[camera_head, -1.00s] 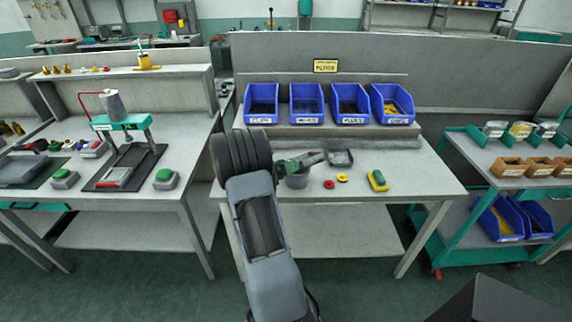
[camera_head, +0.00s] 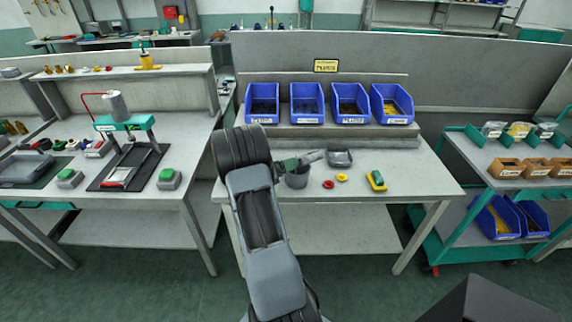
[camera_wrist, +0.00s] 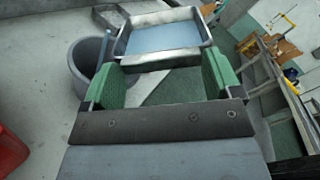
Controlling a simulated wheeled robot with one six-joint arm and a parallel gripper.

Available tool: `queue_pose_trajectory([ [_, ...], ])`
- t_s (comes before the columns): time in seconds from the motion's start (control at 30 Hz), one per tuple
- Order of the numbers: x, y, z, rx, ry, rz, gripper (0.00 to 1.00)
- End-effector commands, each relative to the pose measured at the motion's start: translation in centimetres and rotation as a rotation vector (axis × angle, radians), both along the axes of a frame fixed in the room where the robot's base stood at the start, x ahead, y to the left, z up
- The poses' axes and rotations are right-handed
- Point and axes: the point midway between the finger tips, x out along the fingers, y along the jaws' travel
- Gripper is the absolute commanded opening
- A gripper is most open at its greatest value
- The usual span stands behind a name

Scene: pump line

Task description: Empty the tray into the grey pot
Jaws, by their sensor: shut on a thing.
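A small metal tray (camera_wrist: 160,60) with a blue-grey floor is held at the end of my gripper (camera_wrist: 164,72); its green fingers are shut on the near end. In the head view the tray (camera_head: 313,157) shows as a narrow light-grey shape, seen nearly edge-on. My gripper (camera_head: 298,161) is over the grey pot (camera_head: 297,180), which stands on the bench. In the wrist view the pot (camera_wrist: 77,70) is left of the tray. I see no loose parts in the tray. The pot's inside is mostly hidden.
A dark grey dish (camera_head: 340,159) lies on the bench just right of the held tray. Blue bins (camera_head: 308,104) line the back shelf. The bench's right part is clear.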

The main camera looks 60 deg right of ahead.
Motion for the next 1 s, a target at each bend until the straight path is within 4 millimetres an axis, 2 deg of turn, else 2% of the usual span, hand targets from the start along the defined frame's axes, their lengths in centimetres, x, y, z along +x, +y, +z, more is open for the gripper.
queue_pose_trajectory([
  [1.0, 0.53, -0.23, 0.92, 0.072, 0.164, 0.0, 0.57],
])
